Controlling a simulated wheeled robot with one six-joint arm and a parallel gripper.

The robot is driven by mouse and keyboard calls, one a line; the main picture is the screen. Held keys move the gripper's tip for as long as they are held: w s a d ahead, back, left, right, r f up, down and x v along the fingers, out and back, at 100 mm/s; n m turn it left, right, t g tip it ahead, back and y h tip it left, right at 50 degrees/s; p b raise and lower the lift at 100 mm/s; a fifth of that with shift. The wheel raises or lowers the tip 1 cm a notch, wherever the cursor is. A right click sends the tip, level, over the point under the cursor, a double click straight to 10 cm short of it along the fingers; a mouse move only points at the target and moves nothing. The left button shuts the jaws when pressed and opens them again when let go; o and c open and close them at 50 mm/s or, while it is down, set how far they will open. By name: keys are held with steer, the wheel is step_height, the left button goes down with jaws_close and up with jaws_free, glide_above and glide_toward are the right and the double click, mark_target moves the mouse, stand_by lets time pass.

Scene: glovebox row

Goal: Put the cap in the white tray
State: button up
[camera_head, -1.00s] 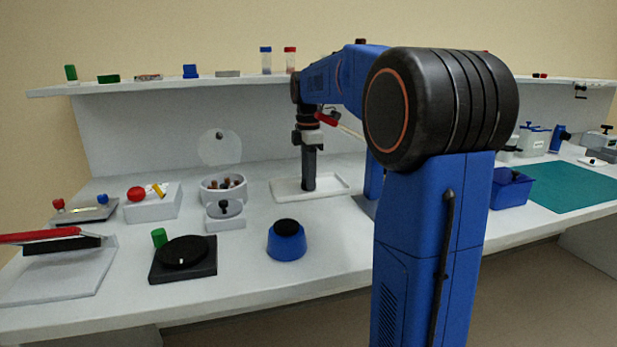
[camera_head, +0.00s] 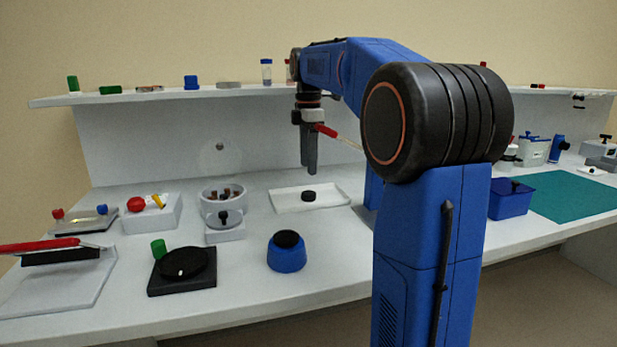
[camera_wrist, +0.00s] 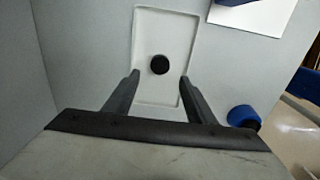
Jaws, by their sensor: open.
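The black round cap (camera_head: 309,196) lies in the white tray (camera_head: 283,206), near its middle. In the wrist view the cap (camera_wrist: 160,64) sits on the floor of the tray (camera_wrist: 147,20), apart from its walls. My gripper (camera_head: 310,171) is above the tray, pointing down, with clear space between its fingertips and the cap. In the wrist view the two fingers of my gripper (camera_wrist: 160,77) are spread wide with nothing held between them.
A blue pot with a black top (camera_head: 287,252) stands in front of the tray. A white round container (camera_head: 222,192) with small items is to the left. A black device (camera_head: 183,265) is at front left. A shelf (camera_head: 235,88) with small items runs behind.

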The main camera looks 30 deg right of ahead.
steer(key=shift+r, duration=1.8)
